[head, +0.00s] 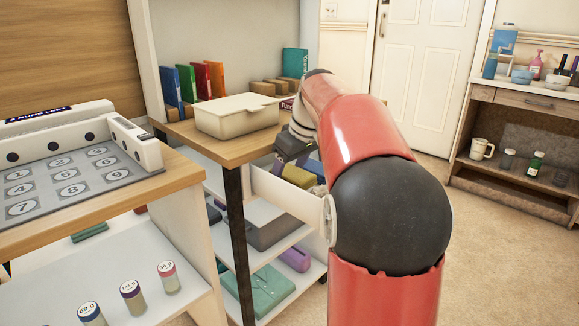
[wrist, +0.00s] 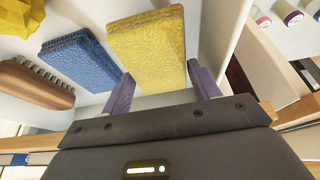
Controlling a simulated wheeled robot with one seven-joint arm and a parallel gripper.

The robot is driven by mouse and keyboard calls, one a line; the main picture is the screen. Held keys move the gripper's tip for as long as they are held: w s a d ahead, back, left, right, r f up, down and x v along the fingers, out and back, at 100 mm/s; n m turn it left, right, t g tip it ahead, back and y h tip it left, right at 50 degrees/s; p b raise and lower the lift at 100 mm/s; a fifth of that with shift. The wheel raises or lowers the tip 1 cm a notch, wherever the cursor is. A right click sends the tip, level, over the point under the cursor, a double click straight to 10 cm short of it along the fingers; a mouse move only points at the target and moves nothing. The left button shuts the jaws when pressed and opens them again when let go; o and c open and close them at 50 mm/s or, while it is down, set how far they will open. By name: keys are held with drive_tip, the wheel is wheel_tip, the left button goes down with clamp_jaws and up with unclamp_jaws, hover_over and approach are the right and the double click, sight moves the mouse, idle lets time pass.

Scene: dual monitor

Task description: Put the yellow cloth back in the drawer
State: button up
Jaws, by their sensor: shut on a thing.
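The yellow cloth (wrist: 150,48) is a thick folded block with a rough texture. My gripper (wrist: 160,74) has its two purple fingers on either side of the cloth's near end and is shut on it. In the head view the cloth (head: 299,175) shows behind the white wall of the open drawer (head: 280,194), below my gripper (head: 291,160). Whether the cloth rests on the drawer floor cannot be told. A blue folded cloth (wrist: 80,56) lies just left of it in the wrist view. My arm hides part of the drawer in the head view.
A brown brush (wrist: 36,84) and a yellow faceted object (wrist: 22,14) lie left of the blue cloth. A cream lidded box (head: 237,118) stands on the wooden top above the drawer. Shelves below hold a green item (head: 262,287).

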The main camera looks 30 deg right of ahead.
drive_tip(key=shift+f, duration=0.25)
drive_tip(key=o, duration=0.6)
drive_tip(key=shift+r, duration=0.1)
drive_tip(key=shift+r, duration=0.25)
drive_tip(key=p+v, duration=0.3)
drive_tip(key=v, duration=0.9)
drive_tip(key=shift+r, duration=0.3)
drive_tip(key=shift+s+a, duration=0.1)
